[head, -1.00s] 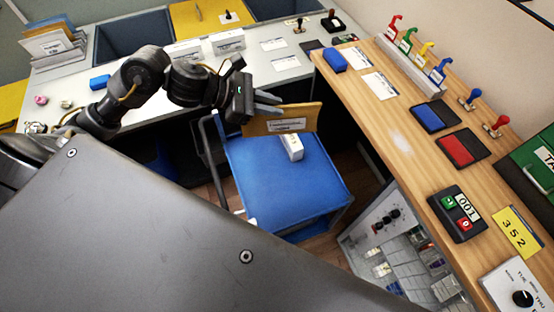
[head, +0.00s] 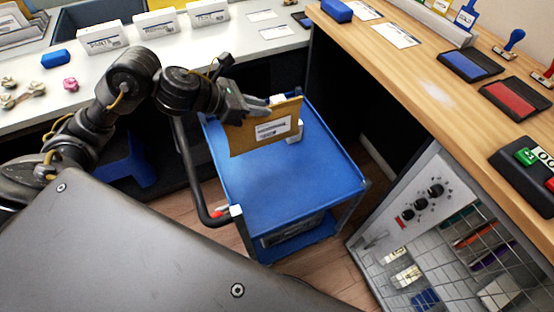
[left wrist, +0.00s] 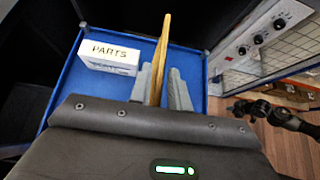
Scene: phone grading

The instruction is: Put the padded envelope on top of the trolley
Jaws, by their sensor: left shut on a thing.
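The padded envelope (head: 262,135) is tan with a white label and hangs tilted above the blue trolley (head: 285,190) in the head view. My left gripper (head: 268,103) is shut on its upper edge. In the left wrist view the envelope (left wrist: 161,55) shows edge-on between the two grey fingers (left wrist: 158,88). The blue trolley top (left wrist: 65,90) lies below it. I cannot tell whether its lower edge touches the trolley top.
A white box marked PARTS (left wrist: 108,57) stands on the trolley top, partly hidden behind the envelope in the head view. The trolley's near part is bare. A wooden counter (head: 420,75) runs along the right, with a knobbed cabinet (head: 425,205) below. A white desk (head: 100,75) is behind.

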